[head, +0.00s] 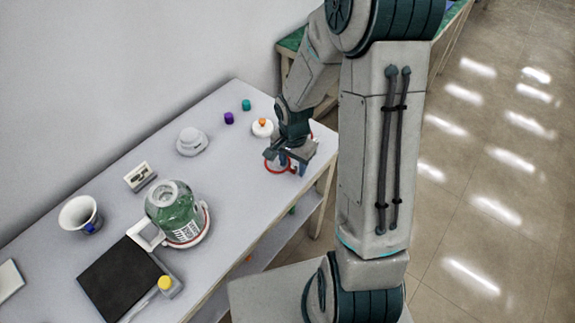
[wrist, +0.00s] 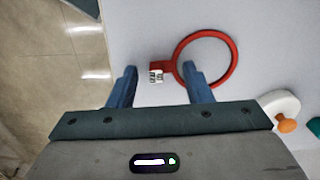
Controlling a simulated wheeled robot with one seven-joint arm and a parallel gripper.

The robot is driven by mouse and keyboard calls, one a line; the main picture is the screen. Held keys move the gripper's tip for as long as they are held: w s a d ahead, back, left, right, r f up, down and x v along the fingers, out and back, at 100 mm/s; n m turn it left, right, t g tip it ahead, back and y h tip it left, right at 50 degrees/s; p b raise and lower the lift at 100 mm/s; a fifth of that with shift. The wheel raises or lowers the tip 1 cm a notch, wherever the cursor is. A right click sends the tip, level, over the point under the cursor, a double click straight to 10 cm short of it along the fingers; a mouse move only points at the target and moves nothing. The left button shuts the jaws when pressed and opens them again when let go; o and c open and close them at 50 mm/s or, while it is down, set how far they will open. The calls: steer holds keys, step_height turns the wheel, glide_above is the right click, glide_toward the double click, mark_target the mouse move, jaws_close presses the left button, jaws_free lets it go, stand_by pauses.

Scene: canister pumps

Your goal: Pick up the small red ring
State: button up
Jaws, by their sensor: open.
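The small red ring (wrist: 236,62) lies on the light table, with a short red tab (wrist: 161,67) on its left side in the wrist view. A small white tag with dark marks (wrist: 156,77) sits by the tab. In the head view the ring (head: 267,167) shows near the table's right edge, partly hidden by my gripper (head: 288,157). In the wrist view my gripper (wrist: 160,73) is open. The tab appears between its fingers, and the right finger overlaps the ring's left part. I cannot tell the height of the fingertips above the table.
A white round piece with an orange knob (head: 262,127) lies close behind my gripper. Purple (head: 229,118) and teal (head: 246,105) caps and a white lid (head: 191,142) stand farther back. A green canister (head: 176,216), black mat (head: 117,277) and white funnel (head: 78,214) are left.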

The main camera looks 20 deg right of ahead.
jaws_close()
steer(key=shift+r, duration=0.2)
